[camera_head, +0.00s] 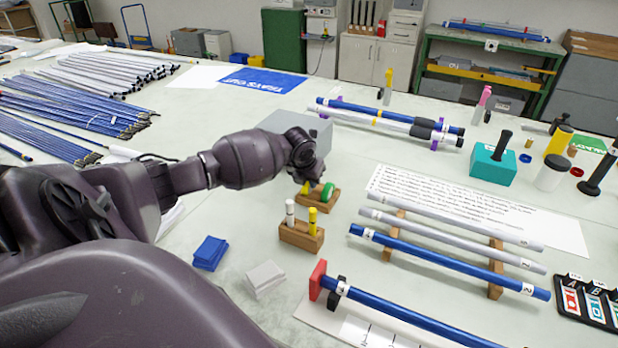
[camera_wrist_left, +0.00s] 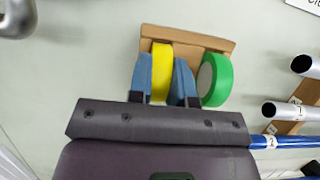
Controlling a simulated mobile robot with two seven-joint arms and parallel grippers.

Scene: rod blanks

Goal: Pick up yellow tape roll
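The yellow tape roll (camera_head: 305,188) stands on edge in a small wooden holder (camera_head: 318,205) near the middle of the table in the head view. My left gripper (camera_head: 308,178) is right above it, pointing down. In the left wrist view the yellow tape roll (camera_wrist_left: 162,72) lies between the two blue fingers (camera_wrist_left: 162,82), one on each side, with no gap showing. The gripper looks shut on the roll, which still sits in the holder (camera_wrist_left: 190,38). My right gripper is not in view.
A green tape roll (camera_head: 327,192) stands close to the right in the same holder. A wooden block with two markers (camera_head: 301,236) is in front. A grey box (camera_head: 297,128) is behind. Rods on supports (camera_head: 450,262) lie to the right. Blue blocks (camera_head: 209,253) lie front left.

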